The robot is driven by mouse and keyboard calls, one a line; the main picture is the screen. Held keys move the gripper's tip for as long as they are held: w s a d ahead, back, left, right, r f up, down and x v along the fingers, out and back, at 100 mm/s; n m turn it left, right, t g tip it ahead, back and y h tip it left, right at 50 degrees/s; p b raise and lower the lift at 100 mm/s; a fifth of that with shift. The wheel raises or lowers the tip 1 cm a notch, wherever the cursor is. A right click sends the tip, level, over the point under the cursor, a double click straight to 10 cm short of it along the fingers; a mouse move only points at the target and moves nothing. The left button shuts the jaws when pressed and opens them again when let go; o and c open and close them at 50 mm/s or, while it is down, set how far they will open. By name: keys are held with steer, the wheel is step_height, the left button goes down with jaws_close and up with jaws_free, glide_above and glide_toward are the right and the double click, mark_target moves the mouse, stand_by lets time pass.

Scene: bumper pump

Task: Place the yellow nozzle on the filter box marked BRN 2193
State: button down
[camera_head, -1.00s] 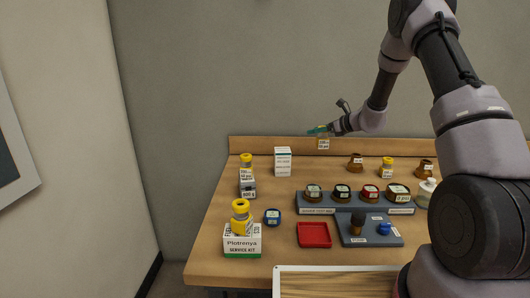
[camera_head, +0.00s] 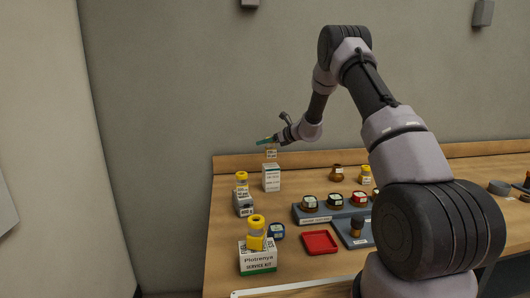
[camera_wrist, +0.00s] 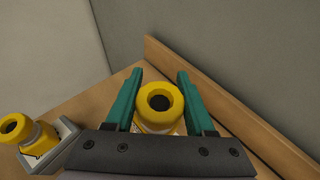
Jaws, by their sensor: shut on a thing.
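My gripper (camera_head: 266,140), with green fingers, is shut on a yellow nozzle with a pale label. In the wrist view the nozzle (camera_wrist: 160,101) sits upright between the fingers, its round opening facing the camera. In the head view its label (camera_head: 271,154) shows just under the fingers. A tall white box (camera_head: 271,178) with a green edge stands directly below in that view. Whether nozzle and box touch is unclear. The box's print is too small to read, so I cannot confirm BRN 2193. The wrist view hides this box.
Another yellow nozzle (camera_head: 241,178) stands on a grey box (camera_head: 243,204), and one (camera_head: 256,232) on the Plotrenya service kit box (camera_head: 257,257). A wooden ledge (camera_head: 232,163) runs behind.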

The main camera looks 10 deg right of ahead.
mark_target(266, 149)
steer(key=shift+d+f, duration=0.1)
steer(key=shift+f, duration=1.7)
steer(key=shift+c, duration=1.3)
jaws_free()
steer(key=shift+f, duration=0.15)
